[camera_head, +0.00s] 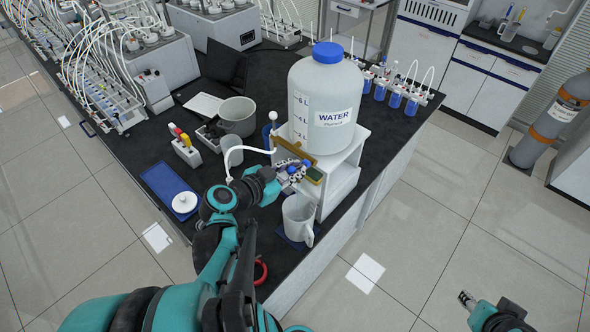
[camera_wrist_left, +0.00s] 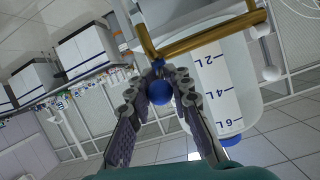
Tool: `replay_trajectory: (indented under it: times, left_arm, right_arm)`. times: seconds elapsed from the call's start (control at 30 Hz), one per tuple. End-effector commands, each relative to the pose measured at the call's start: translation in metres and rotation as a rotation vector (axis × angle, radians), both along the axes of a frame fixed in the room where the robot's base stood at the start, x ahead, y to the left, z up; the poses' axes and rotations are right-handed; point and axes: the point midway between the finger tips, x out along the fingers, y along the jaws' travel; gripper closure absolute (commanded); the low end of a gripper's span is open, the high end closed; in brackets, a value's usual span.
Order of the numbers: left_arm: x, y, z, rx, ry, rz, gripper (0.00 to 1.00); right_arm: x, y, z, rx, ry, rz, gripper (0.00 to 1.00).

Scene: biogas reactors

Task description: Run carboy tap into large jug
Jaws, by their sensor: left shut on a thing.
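The carboy (camera_head: 330,105), white with a blue cap and a "WATER" label, stands on a white stand (camera_head: 342,180). It also shows in the left wrist view (camera_wrist_left: 222,85). The large jug (camera_head: 298,212), pale with a handle, stands upright on the bench in front of the stand, below my left gripper. My left gripper (camera_head: 293,172) is at the carboy's lower front. In the left wrist view, its fingers (camera_wrist_left: 160,90) are shut on the blue round tap handle (camera_wrist_left: 160,93). The spout and any flow are not clear. My right gripper (camera_head: 467,300) is low at the right, away from the bench.
A brass-coloured bar (camera_head: 295,151) crosses the stand's front, near my left gripper. A grey pot (camera_head: 237,116), a grey cup (camera_head: 232,150) and a blue mat (camera_head: 165,183) lie to the left. Blue-filled bottles (camera_head: 395,98) stand behind the carboy.

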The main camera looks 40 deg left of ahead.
Motion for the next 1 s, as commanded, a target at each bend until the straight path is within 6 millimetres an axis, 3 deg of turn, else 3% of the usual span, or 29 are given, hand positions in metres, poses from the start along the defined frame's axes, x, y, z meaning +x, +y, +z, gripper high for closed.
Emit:
replay_trajectory:
  times: [0.23,0.27,0.33,0.73,1.0]
  left_arm:
    - [-0.001,-0.001,-0.001,0.002,0.004,-0.002,1.0]
    - [-0.001,-0.001,-0.001,0.002,0.004,-0.002,0.77]
    - [0.0,-0.001,-0.001,0.002,0.003,-0.002,0.58]
    - [-0.003,0.001,0.001,0.0,0.002,0.0,0.58]
    - [-0.029,0.003,0.011,0.001,0.002,0.005,0.58]
  right_arm:
    - [0.0,0.0,0.0,0.0,0.0,0.0,0.6]
    - [0.0,0.0,0.0,0.0,0.0,0.0,0.6]
    - [0.0,0.0,0.0,0.0,0.0,0.0,0.6]
    - [0.0,0.0,0.0,0.0,0.0,0.0,0.6]
    - [0.0,0.0,0.0,0.0,0.0,0.0,0.6]
